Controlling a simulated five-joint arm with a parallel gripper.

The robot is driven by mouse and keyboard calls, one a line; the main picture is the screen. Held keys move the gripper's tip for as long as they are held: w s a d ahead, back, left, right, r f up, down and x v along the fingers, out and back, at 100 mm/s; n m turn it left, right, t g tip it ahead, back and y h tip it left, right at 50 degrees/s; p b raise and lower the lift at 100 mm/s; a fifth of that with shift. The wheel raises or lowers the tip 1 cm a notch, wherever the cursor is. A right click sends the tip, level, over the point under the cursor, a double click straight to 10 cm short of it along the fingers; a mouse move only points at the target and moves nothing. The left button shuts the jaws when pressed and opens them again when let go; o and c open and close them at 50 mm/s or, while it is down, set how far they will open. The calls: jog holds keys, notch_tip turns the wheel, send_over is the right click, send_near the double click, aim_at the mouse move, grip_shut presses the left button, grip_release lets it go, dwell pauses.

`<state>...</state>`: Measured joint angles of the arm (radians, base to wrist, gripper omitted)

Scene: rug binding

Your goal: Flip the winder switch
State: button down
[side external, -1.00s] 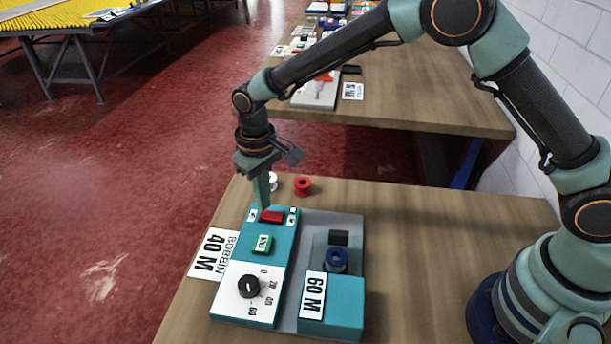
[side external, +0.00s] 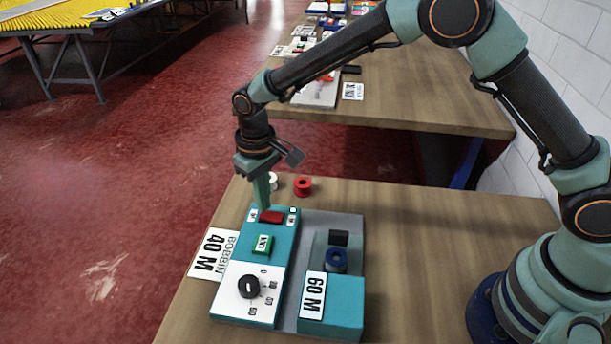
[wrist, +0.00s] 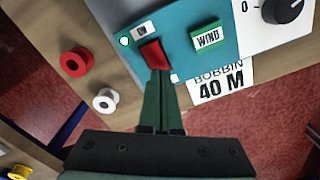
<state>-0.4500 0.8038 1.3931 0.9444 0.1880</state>
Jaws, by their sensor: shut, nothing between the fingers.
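The red rocker switch (side external: 271,217) sits at the far end of the teal winder panel (side external: 284,240), between small white labels. In the wrist view the red switch (wrist: 153,54) is right at my fingertips and looks tilted. My gripper (side external: 263,207) points down with its fingers together and empty, its tip at the switch's far left edge. In the wrist view my gripper (wrist: 160,76) meets the near end of the switch; whether it touches cannot be told. A green WIND button (side external: 263,244) and a black dial (side external: 249,286) on a white plate lie nearer the camera.
A blue bobbin (side external: 336,260) sits on the winder's right side, behind the 60 M block (side external: 340,304). A red spool (side external: 302,186) and a white spool (wrist: 106,100) stand behind the panel. The 40 M card (side external: 211,254) lies left.

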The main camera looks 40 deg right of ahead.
jog(key=shift+f, duration=0.8)
dwell(0.4)
jog(key=shift+r, duration=3.55)
jog(key=shift+r, duration=0.1)
jog(key=s+d+r+m+t, duration=0.1)
jog(key=s+d+r+t, duration=0.1)
jog(key=s+d+r, duration=0.45)
jog(key=s+d+r+m+t, duration=0.1)
jog(key=s+d+r+t, duration=0.15)
jog(key=d+r, duration=0.65)
jog(key=s+d+f+m+t, duration=0.1)
jog(key=s+d, duration=0.5)
jog(key=s, duration=0.1)
jog(key=shift+s+d+f, duration=0.15)
jog(key=shift+s+f, duration=0.15)
jog(key=shift+f, duration=0.05)
